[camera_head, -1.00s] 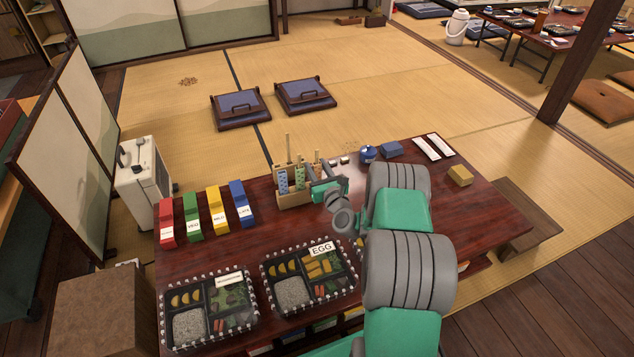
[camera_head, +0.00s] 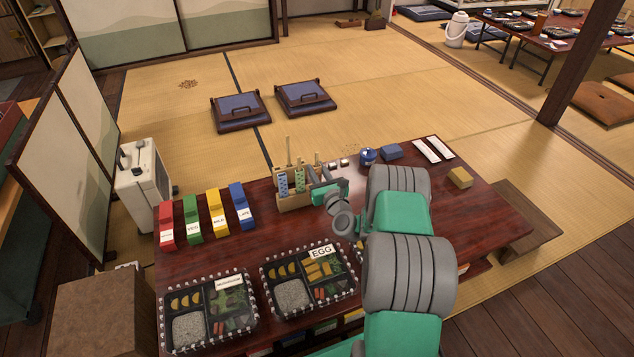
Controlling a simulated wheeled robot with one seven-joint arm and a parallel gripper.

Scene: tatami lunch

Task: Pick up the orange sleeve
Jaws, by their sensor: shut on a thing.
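A light wooden holder (camera_head: 294,201) stands near the back middle of the dark red table. A blue patterned sleeve (camera_head: 283,182) and a green patterned sleeve (camera_head: 299,180) stand upright in it, each around a thin stick. The orange sleeve (camera_head: 317,167) is at the holder's right end, mostly hidden by my gripper. My gripper (camera_head: 316,181) is at this right end, shut on what appears to be the orange sleeve. The fingertips are small and partly hidden, and I cannot tell whether the sleeve is clear of the holder.
Red, green, yellow and blue labelled blocks (camera_head: 206,216) stand left of the holder. Two lunch boxes (camera_head: 207,310) lie at the front. A blue pot (camera_head: 368,155), a blue block (camera_head: 391,150) and a yellow block (camera_head: 459,177) sit behind and right of my arm.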

